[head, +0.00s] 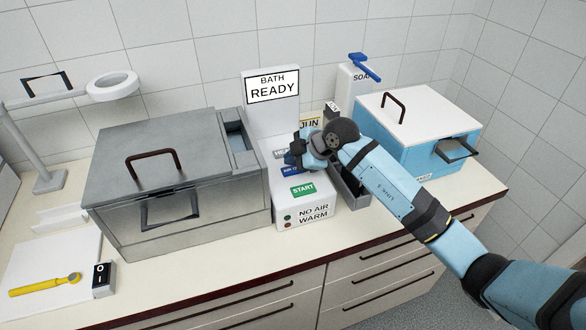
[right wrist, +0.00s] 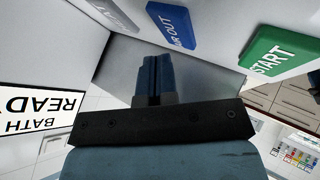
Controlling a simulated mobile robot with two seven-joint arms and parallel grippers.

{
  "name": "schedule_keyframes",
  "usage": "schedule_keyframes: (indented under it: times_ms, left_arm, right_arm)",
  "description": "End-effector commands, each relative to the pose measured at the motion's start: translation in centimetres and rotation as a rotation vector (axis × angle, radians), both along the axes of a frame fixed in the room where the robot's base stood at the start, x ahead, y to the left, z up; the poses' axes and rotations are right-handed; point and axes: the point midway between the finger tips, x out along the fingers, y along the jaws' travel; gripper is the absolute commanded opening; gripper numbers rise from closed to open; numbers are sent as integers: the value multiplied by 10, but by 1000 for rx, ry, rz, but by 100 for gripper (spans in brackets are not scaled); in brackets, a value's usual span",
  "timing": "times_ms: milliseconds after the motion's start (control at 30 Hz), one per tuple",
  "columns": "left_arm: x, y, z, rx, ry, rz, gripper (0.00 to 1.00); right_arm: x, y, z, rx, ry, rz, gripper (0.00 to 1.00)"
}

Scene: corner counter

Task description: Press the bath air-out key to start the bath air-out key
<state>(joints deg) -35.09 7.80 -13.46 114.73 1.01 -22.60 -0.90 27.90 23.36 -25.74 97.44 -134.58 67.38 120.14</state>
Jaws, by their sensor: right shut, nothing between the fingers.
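The blue air-out key (head: 291,171) is on the sloped white key panel of the bath unit, between a grey key (head: 280,154) and the green START key (head: 303,190). In the right wrist view, the air-out key (right wrist: 172,25) shows with START (right wrist: 275,52) to its right. My right gripper (head: 290,160) is shut and empty, its fingertips close to the air-out key and partly covering it in the head view. In the wrist view its fingers (right wrist: 154,62) end just below the key; I cannot tell if they touch. My left gripper is not in view.
The display (head: 272,85) reads BATH READY. A front label (head: 313,213) reads NO AIR WARM. The steel bath (head: 150,165) stands left, a blue box with white lid (head: 425,120) right, and a soap dispenser (head: 352,88) behind. A yellow-handled tool (head: 40,286) lies at front left.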

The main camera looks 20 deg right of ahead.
Motion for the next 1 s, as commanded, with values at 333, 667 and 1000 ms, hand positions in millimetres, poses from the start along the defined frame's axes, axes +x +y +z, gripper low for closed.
schedule_keyframes:
  times_ms: [333,667,1000]
  left_arm:
    - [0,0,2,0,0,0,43]
    - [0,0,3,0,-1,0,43]
    - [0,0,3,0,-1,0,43]
  right_arm:
    - [0,0,-3,0,1,1,0]
    - [0,0,-8,0,-1,-1,0]
    - [0,0,-10,0,0,0,0]
